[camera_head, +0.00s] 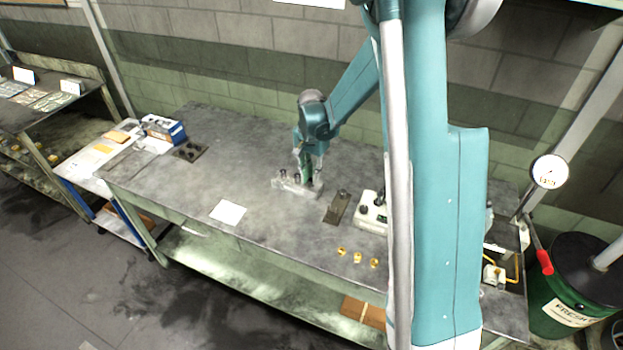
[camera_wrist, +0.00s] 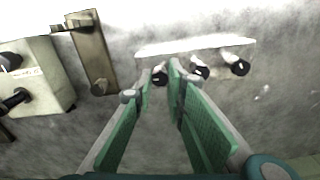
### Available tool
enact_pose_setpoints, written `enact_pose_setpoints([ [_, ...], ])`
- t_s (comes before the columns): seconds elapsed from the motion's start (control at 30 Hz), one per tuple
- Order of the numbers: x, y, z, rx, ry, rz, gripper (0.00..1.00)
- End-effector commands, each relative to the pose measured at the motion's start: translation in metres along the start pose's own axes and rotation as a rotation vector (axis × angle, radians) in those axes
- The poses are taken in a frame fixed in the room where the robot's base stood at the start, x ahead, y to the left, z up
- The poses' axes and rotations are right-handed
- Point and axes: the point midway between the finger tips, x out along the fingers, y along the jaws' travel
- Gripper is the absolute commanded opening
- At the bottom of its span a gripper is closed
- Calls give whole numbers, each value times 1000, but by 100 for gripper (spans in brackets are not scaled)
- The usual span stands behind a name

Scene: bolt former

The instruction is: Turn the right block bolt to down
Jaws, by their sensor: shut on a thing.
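A pale grey block (camera_head: 291,187) stands on the workbench and also shows in the wrist view (camera_wrist: 185,46). Three dark-headed bolts are on it. My gripper (camera_head: 312,178) comes down on the block's right end. In the wrist view my gripper's (camera_wrist: 161,76) green-padded fingers are shut around the right block bolt (camera_wrist: 159,79), which appears leftmost there. The middle bolt (camera_wrist: 200,72) and the far bolt (camera_wrist: 239,67) are free, to the right in that view. The fingers partly hide the held bolt, and I cannot tell which way it is turned.
A dark brown plate (camera_head: 337,207) lies right of the block, beside a white box with black knobs (camera_head: 373,213). Several yellow pieces (camera_head: 358,258) lie near the front edge. A white sheet (camera_head: 228,213) lies left. The bench between sheet and block is clear.

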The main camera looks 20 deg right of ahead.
Motion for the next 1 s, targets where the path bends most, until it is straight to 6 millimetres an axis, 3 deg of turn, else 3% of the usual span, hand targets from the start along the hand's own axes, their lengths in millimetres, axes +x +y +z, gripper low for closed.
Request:
enact_pose_setpoints([
  [0.33, -1, -1, -1, 163, 1, -1, 2],
  [0.83, -1, -1, -1, 185, 1, -1, 2],
  [0.87, -1, -1, -1, 185, 1, -1, 18],
  [0.93, -1, -1, -1, 184, 1, -1, 28],
  [1.0, -1, 0, -1, 184, 1, -1, 29],
])
